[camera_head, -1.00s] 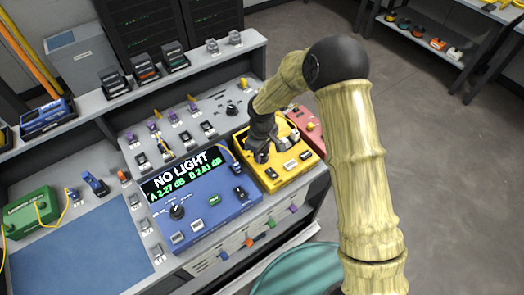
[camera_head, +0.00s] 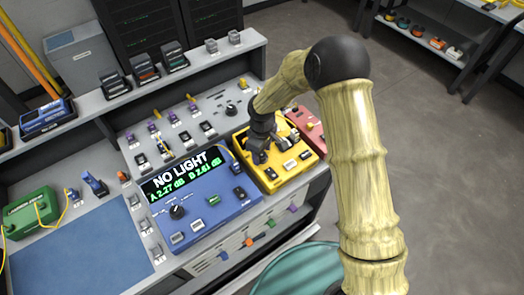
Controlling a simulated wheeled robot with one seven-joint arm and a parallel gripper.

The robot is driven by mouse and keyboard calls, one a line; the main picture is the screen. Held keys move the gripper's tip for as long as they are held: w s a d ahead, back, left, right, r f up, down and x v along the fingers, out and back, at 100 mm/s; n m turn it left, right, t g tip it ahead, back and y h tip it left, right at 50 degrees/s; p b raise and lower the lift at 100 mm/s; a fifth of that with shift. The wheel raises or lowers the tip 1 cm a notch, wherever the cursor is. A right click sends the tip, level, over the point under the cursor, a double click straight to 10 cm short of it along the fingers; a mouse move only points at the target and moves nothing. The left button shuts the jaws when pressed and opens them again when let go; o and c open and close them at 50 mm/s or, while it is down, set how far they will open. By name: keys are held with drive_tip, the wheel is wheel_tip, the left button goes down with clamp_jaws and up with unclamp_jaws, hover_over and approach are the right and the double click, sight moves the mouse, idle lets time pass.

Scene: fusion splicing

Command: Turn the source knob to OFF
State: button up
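A yellow unit (camera_head: 282,178) stands on the bench to the right of a blue meter (camera_head: 212,213). My gripper (camera_head: 260,156) points down at the left part of the yellow unit's top. Its fingers are small and dark, and I cannot tell whether they are open or shut. A small dark part of the unit shows at the fingertips; whether it is the source knob, and whether they touch it, I cannot tell. The knob's setting is hidden. The blue meter's display (camera_head: 185,172) reads "NO LIGHT", A 2.27 dB, B 2.61 dB.
The blue meter has a black dial (camera_head: 177,212). A grey panel with a black knob (camera_head: 231,110) and several connectors lies behind. A red unit (camera_head: 311,125) is close to the yellow unit's right. A green unit (camera_head: 31,212) and a blue mat (camera_head: 80,255) are at left.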

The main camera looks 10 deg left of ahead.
drive_tip(key=shift+s+r, duration=0.1)
wheel_tip(320, 180, up, 17)
drive_tip(key=b, duration=0.1)
idle(0.5)
idle(0.3)
drive_tip(key=s+d+m+t, duration=0.1)
drive_tip(key=s+d+m, duration=0.3)
drive_tip(key=d, duration=0.5)
drive_tip(key=s+d+m, duration=0.4)
drive_tip(key=d+m, duration=0.1)
drive_tip(key=d, duration=0.5)
drive_tip(key=s+d+m+t, duration=0.1)
drive_tip(key=s+d+m, duration=0.4)
drive_tip(key=d, duration=0.5)
drive_tip(key=shift+r+m+t, duration=0.2)
drive_tip(key=shift+m+t, duration=0.1)
drive_tip(key=shift+w, duration=0.1)
